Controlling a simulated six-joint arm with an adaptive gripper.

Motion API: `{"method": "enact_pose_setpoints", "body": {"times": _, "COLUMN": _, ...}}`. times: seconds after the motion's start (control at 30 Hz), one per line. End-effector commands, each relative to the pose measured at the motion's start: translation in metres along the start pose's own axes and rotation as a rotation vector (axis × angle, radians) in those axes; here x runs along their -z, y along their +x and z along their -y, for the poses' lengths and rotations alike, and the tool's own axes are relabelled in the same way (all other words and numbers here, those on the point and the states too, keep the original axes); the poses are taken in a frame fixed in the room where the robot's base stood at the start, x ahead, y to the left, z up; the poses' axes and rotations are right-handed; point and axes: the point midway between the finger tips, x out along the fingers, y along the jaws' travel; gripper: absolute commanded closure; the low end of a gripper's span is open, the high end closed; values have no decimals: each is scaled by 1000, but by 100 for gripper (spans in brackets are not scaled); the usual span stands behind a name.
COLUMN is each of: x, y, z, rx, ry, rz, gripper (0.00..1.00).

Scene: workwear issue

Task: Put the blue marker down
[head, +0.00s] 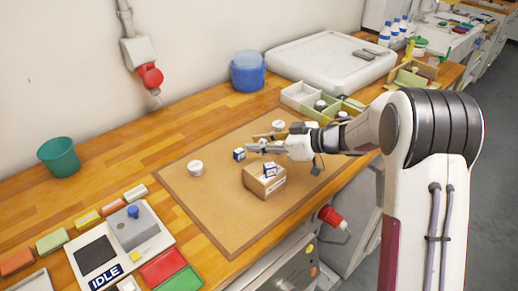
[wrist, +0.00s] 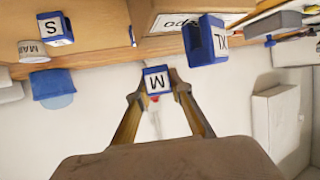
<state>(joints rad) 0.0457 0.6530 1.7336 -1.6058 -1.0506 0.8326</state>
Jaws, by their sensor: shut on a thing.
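My gripper (head: 252,148) reaches left over the brown mat (head: 215,215) and is shut on a small blue marker (head: 239,154). In the wrist view the marker (wrist: 157,80), with a white face lettered M, sits between the two fingertips (wrist: 157,92). I cannot tell whether its underside touches the mat. Another blue marker (head: 270,169) stands on the cardboard box (head: 262,184) near the gripper; its letters, partly cut off, show in the wrist view (wrist: 205,40). A third blue marker lettered S (wrist: 54,28) shows at the wrist view's upper left.
The mat's front is clear. A device reading IDLE (head: 105,275) stands front left. Divided trays (head: 300,97) and a blue bucket (head: 248,75) are at the back.

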Motion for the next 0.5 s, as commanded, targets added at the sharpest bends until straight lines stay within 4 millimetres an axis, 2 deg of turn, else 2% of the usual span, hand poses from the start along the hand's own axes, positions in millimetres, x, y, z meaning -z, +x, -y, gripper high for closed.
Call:
{"method": "enact_pose_setpoints", "body": {"times": 0.2, "x": -19, "y": 8, "z": 0, "rx": 0, "ry": 3, "rz": 0, "gripper": 90}}
{"method": "enact_pose_setpoints", "body": {"times": 0.5, "x": -20, "y": 8, "z": 0, "rx": 0, "ry": 1, "rz": 0, "gripper": 90}}
